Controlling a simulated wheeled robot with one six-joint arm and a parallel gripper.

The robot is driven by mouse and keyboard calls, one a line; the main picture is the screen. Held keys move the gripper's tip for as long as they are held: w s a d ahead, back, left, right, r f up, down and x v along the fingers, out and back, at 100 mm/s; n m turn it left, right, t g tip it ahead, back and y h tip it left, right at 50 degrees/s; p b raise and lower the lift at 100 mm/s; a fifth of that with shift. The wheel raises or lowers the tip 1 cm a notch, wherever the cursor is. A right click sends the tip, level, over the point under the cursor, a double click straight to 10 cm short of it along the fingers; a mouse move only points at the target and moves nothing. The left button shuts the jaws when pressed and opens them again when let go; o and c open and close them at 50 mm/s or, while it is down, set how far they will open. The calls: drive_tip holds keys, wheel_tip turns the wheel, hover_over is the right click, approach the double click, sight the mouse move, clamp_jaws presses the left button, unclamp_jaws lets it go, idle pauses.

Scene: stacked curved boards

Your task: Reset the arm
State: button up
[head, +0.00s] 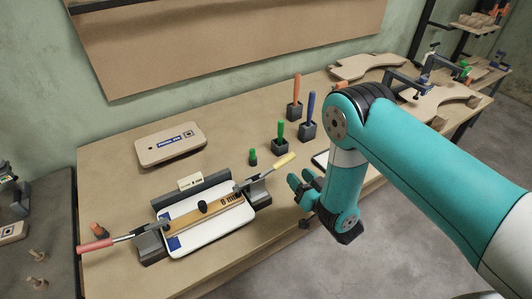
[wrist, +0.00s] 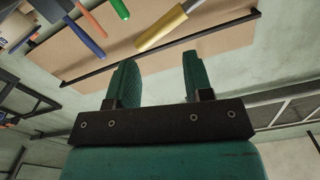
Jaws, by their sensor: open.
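My gripper (wrist: 154,78) is open in the wrist view, with its two green fingers apart and nothing between them. In the head view my gripper (head: 302,190) is at the end of my teal arm, above the front right part of the workbench. It is to the right of the clamped white board (head: 215,232) and apart from it. My arm hides part of the bench behind it.
The wooden workbench (head: 118,177) holds a fixture with a red-handled clamp (head: 97,245) and a yellow-handled clamp (head: 283,161). A wooden board (head: 165,146) lies behind. Orange (head: 296,88), green (head: 280,130) and blue (head: 311,105) handled tools stand in dark holders. Curved boards (head: 368,65) lie at the far right.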

drive_tip(key=shift+w, duration=0.1)
drive_tip(key=w+d+r+m+g+h+b, duration=0.1)
drive_tip(key=w+r+m+g+h+b, duration=0.15)
drive_tip(key=r, duration=0.35)
drive_tip(key=w+d+r+m+g+h+b, duration=0.1)
drive_tip(key=r+g+h+b, duration=0.15)
drive_tip(key=r, duration=0.35)
drive_tip(key=s+d+r+n+g+b, duration=0.1)
drive_tip(key=s+r+n+g, duration=0.1)
drive_tip(key=s, duration=0.8)
drive_tip(key=s+d+r+n+g+b, duration=0.1)
drive_tip(key=s+r+g, duration=0.3)
drive_tip(key=s, duration=0.6)
drive_tip(key=s+d+r+n+g+b, duration=0.2)
drive_tip(key=s+r+n+g, duration=0.1)
drive_tip(key=s, duration=0.8)
drive_tip(key=shift+r+n+g, duration=0.35)
drive_tip(key=shift+r+g, duration=0.25)
drive_tip(key=shift+r, duration=0.25)
